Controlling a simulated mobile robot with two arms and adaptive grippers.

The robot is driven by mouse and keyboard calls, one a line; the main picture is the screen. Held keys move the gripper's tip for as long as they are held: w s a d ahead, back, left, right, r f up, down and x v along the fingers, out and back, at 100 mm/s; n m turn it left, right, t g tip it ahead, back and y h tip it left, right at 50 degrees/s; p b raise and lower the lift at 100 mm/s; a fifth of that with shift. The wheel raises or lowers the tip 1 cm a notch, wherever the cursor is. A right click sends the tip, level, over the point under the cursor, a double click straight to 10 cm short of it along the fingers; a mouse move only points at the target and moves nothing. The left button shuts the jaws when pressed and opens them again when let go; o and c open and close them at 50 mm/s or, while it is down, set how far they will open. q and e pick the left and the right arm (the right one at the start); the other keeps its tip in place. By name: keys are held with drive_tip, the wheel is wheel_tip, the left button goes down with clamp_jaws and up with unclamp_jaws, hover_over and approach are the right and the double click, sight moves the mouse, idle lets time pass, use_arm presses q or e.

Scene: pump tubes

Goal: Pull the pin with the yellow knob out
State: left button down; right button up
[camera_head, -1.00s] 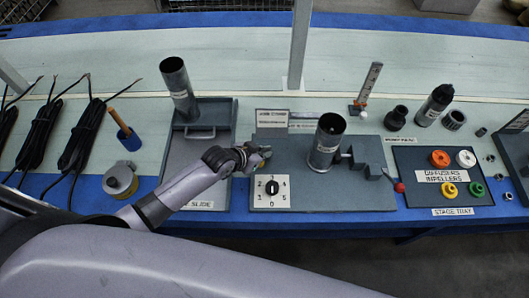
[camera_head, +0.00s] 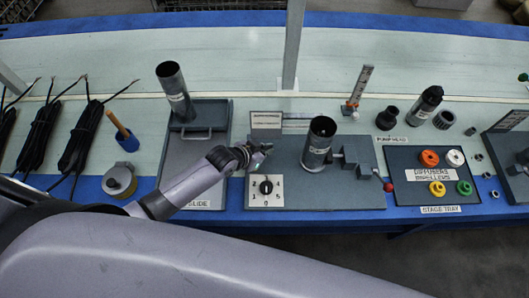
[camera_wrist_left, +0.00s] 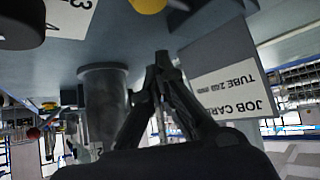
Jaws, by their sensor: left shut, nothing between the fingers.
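The yellow knob (camera_wrist_left: 148,4) shows at the top edge of the left wrist view, cut off by the frame. Its pin cannot be made out. My left gripper (camera_wrist_left: 162,58) is shut and empty, its fingertips pointing below the knob and apart from it in that picture. In the head view the left gripper (camera_head: 265,152) is over the grey fixture plate (camera_head: 350,195), left of the upright grey tube (camera_head: 318,145) and above the numbered dial (camera_head: 266,186). There the knob is not clearly visible near the gripper. My right gripper is not in view.
A job card (camera_wrist_left: 225,80) stands close right of the fingers in the wrist view. A red-tipped handle (camera_head: 388,187) sits at the plate's right. The stage tray (camera_head: 405,200) lies farther right; a slide tray (camera_head: 175,160) with a tube lies left.

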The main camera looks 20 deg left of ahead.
use_arm(q)
drive_tip(key=v, duration=0.5)
drive_tip(key=shift+s+a+r, duration=0.1)
drive_tip(key=shift+s+r, duration=0.05)
drive_tip(key=shift+s, duration=0.05)
drive_tip(key=v, duration=0.4)
drive_tip(key=shift+s+r, duration=0.1)
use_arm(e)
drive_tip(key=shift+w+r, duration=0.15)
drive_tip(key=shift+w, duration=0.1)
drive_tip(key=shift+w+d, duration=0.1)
use_arm(q)
drive_tip(key=shift+a, duration=0.1)
